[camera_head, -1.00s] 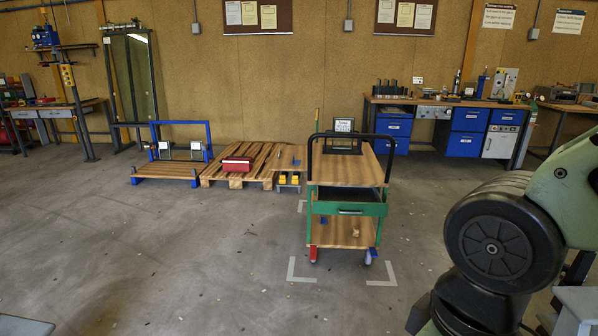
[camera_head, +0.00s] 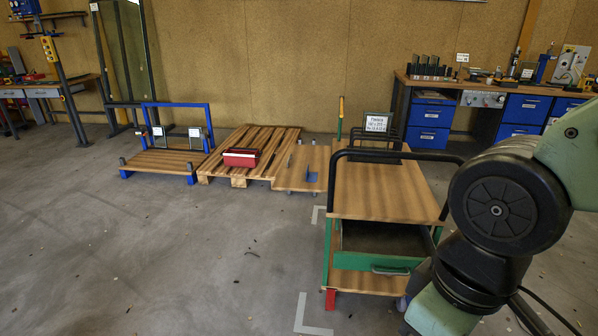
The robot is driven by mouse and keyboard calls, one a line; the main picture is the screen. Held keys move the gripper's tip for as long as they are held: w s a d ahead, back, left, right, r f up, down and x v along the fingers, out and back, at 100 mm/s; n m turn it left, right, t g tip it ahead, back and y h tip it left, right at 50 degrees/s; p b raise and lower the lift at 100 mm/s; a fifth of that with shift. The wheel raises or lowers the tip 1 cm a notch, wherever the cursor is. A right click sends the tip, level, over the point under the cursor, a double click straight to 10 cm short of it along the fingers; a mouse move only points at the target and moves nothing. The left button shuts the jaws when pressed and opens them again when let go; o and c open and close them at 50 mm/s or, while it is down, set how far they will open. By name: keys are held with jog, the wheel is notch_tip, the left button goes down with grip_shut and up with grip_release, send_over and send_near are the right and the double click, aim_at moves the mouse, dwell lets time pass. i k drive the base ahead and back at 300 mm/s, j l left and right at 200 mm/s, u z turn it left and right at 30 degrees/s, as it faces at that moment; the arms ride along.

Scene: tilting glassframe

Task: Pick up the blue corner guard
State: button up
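A small blue upright piece (camera_head: 311,175), which looks like the corner guard, stands on a low wooden platform (camera_head: 287,180) in the middle distance. It is left of the green trolley (camera_head: 398,262); its exact shape is too small to tell. My arm shows at the right edge, but my gripper is out of view. Nothing of mine is near the blue piece.
The trolley, with a wooden top (camera_head: 385,192), black handles and an open-topped drawer, stands close ahead to the right. A pallet (camera_head: 270,144) carries a red box (camera_head: 241,157). A blue frame rack (camera_head: 165,160) stands farther left. The floor (camera_head: 150,260) ahead-left is clear.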

aim_at(311, 177)
jog(key=i+u, duration=0.25)
jog(key=i+j+z, duration=0.25)
jog(key=i+j, duration=0.3)
jog(key=i+j+z, duration=0.3)
jog(key=i+j, duration=0.2)
jog(key=j, duration=0.25)
jog(key=i+j+z, duration=0.15)
jog(key=j, duration=0.2)
jog(key=i+j+z, duration=0.1)
jog(key=i+j, duration=0.15)
jog(key=j, duration=0.2)
jog(key=i+j+z, duration=0.15)
jog(key=j, duration=0.25)
jog(key=i+j+z, duration=0.15)
jog(key=j, duration=0.3)
jog(key=i, duration=0.1)
